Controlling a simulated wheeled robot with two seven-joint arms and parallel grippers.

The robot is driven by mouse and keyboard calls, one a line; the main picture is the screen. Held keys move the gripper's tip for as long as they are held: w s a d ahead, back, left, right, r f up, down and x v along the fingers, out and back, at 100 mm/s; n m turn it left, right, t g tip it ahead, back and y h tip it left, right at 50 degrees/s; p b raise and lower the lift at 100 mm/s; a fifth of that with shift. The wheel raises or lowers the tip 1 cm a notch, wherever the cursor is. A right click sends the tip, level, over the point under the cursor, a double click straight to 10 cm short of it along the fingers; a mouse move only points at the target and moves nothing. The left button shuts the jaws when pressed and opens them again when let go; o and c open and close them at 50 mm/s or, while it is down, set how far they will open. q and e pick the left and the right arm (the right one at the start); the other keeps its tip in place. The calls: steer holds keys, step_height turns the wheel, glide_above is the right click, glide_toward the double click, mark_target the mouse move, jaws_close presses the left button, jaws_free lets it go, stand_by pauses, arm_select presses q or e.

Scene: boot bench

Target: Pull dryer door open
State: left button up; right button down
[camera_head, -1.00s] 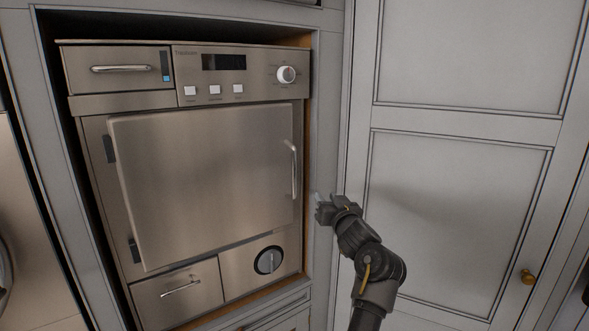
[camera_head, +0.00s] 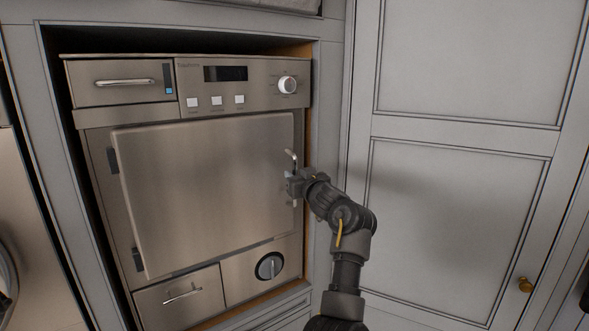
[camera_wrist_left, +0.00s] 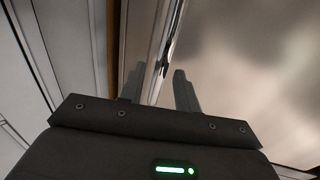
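The dryer door (camera_head: 205,195) is a flat brushed-metal panel, shut against the dryer front, with dark hinges on its left edge. Its upright bar handle (camera_head: 291,160) is near the right edge; the lower part is hidden behind my left gripper (camera_head: 292,186). In the left wrist view the handle (camera_wrist_left: 167,40) runs down between the two fingers of my left gripper (camera_wrist_left: 158,92). The fingers stand apart, with a visible gap between the handle and the right finger. My right gripper is not in view.
A small drawer (camera_head: 180,295) and a round dial (camera_head: 269,266) sit below the door.

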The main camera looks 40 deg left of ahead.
arm_select(q)
steer(key=shift+x, duration=1.05)
jaws_close()
